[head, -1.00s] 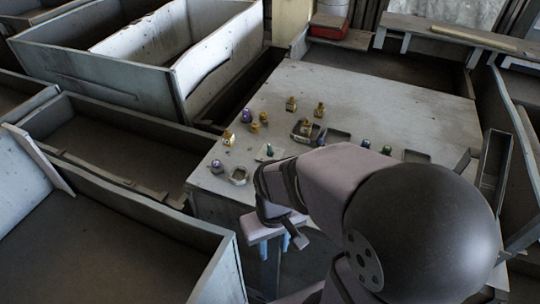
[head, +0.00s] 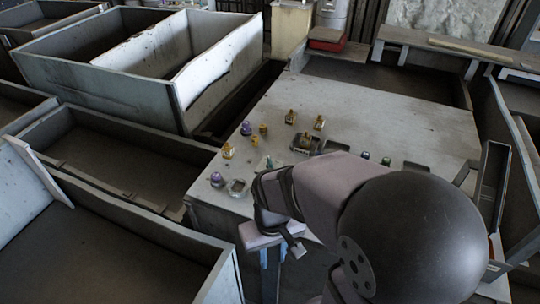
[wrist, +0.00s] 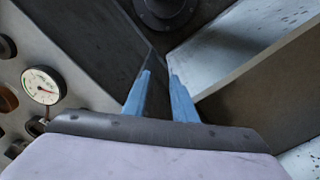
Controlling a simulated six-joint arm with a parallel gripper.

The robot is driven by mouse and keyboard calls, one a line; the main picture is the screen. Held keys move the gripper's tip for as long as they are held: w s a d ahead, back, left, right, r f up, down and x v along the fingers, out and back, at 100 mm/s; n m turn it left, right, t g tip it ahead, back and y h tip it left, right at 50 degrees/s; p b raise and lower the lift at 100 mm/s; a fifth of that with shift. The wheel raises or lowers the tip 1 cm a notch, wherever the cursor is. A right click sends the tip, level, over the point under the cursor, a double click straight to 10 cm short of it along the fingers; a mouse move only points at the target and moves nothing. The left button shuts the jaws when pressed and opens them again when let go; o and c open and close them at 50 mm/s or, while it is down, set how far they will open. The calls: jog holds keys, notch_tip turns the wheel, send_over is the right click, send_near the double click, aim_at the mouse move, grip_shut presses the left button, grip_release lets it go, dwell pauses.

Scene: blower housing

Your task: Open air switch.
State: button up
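I cannot tell which is the air switch; no label is readable. My gripper (head: 273,257) hangs beyond the near-left edge of the panel, below the controls in the picture. In the wrist view my gripper's two blue fingers (wrist: 160,88) stand apart with nothing between them. My arm hides part of the panel.
A round white gauge (wrist: 42,85) and round knobs (wrist: 7,99) show at the left of the wrist view. A dark round fitting (wrist: 166,9) is at its top. Open grey bins (head: 120,150) stand left of the panel. A narrow upright box (head: 492,185) stands at the right.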

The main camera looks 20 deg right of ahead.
jog(key=w+d+r+m+p, duration=0.2)
jog(key=w+r+m+p, duration=0.15)
jog(key=w, duration=0.65)
jog(key=m+p, duration=0.8)
jog(key=m, duration=0.4)
send_over(270, 160)
jog(key=shift+s+a+r+n, duration=0.1)
jog(key=shift+s+a+n, duration=0.15)
jog(key=shift+s+a, duration=0.05)
jog(key=shift+w+d+f, duration=0.25)
jog(key=shift+w+d, duration=0.05)
jog(key=shift+w, duration=0.05)
jog(key=shift+f+b, duration=0.1)
jog(key=shift+b, duration=0.2)
